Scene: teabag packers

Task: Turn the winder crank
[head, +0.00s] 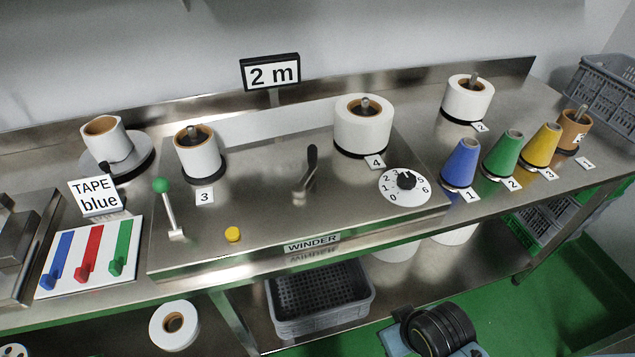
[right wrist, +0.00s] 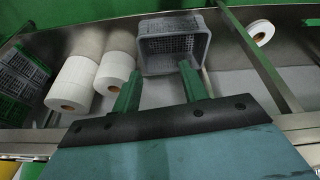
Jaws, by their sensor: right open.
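The winder (head: 270,235) is a flat steel plate on the bench, with a "WINDER" label on its front edge. A black-handled crank (head: 311,160) stands up from the middle of the plate, its metal foot below. A lever with a green ball (head: 162,186) stands at the plate's left. A numbered white dial (head: 405,184) with a black knob is at its right. My right gripper (right wrist: 160,70) shows in the right wrist view, its two green fingers apart and empty, pointing toward the lower shelf. The crank is not in that view. My left gripper is in neither view.
White rolls on posts (head: 363,125) stand at the winder's back. Coloured cones (head: 462,163) line the right. A yellow button (head: 233,234) is at the winder's front. A sign reads "2 m" (head: 271,73). A grey crate (right wrist: 172,45) and white rolls (right wrist: 73,85) lie below the bench.

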